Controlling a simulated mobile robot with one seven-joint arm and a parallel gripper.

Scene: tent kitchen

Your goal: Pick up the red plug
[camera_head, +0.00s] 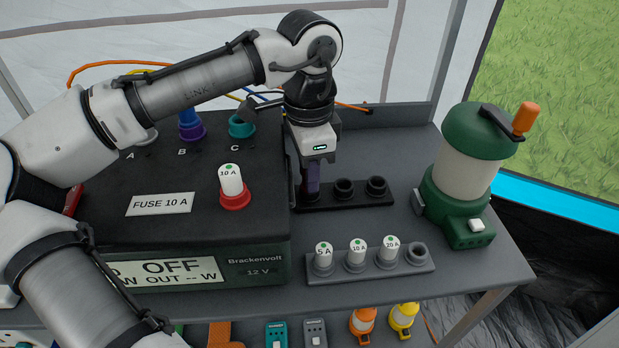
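I see no thing that is clearly a red plug. A red socket (235,201) on top of the dark box holds a white 10 A fuse (231,179). A small red patch (73,199) shows at the box's left side, mostly behind my arm. My gripper (311,193) points down at the left end of a black rack (328,206), right of the box. A dark purple shape shows at its fingers; I cannot tell whether it is a finger or a held thing. The rack's left slot is hidden by the gripper.
The dark box (120,238) has sockets A, B and C at its back; a blue plug (189,124) stands in purple B. A grey rack (398,270) holds 5 A, 10 A and 20 A fuses. A green lantern (462,180) stands right. Coloured cables run behind.

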